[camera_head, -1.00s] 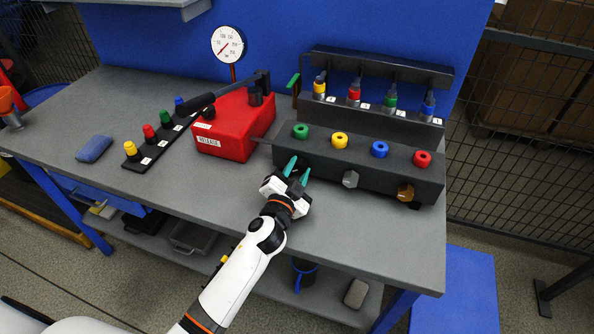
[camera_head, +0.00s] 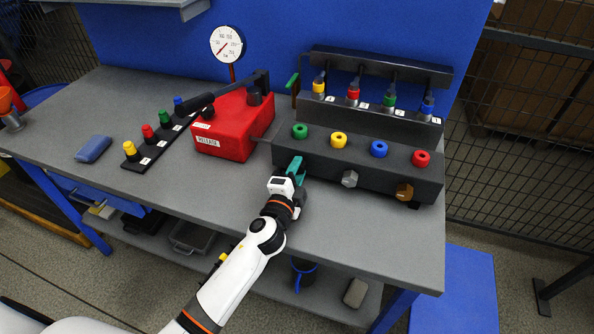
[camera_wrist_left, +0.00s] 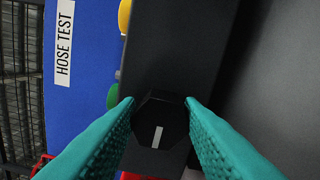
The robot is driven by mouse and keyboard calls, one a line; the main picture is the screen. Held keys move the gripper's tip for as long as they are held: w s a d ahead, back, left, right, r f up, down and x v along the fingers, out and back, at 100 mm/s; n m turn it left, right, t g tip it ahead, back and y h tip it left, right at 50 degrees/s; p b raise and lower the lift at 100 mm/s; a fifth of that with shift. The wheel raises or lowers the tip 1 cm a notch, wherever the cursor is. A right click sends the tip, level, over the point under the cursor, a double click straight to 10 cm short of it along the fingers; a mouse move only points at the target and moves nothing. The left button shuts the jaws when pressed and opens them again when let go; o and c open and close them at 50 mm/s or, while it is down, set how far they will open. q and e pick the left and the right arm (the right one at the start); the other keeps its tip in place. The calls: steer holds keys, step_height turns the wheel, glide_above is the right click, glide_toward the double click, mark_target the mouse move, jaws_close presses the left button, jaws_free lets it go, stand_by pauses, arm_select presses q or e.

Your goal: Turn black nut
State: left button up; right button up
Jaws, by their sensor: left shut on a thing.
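The black nut (camera_wrist_left: 165,115) is a dark hexagonal piece with a white mark, on the black fixture block (camera_head: 330,163). The white mark is nearly upright in the left wrist view. My left gripper (camera_head: 296,170) has teal fingers and is at the left end of the block's front face. In the left wrist view the teal fingers (camera_wrist_left: 160,130) are on either side of the nut, shut on it. In the head view the nut is hidden by the gripper. My right gripper is not in view.
A silver nut (camera_head: 350,178) and a brass nut (camera_head: 404,192) sit further right on the block's front. Green, yellow, blue and red rings (camera_head: 339,140) are on its top. A red box (camera_head: 235,130) with a lever stands left. The table front (camera_head: 200,190) is clear.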

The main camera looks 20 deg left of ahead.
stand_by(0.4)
arm_select(q)
steer(key=o, duration=1)
steer(key=shift+c, duration=0.2)
steer(key=s+b, duration=0.1)
steer(key=s, duration=0.4)
steer(key=s+b, duration=0.1)
steer(key=s, duration=0.5)
steer(key=shift+s+a+f, duration=0.1)
steer(key=shift+a+f, duration=0.05)
steer(key=shift+a, duration=0.05)
steer(key=shift+s, duration=0.45)
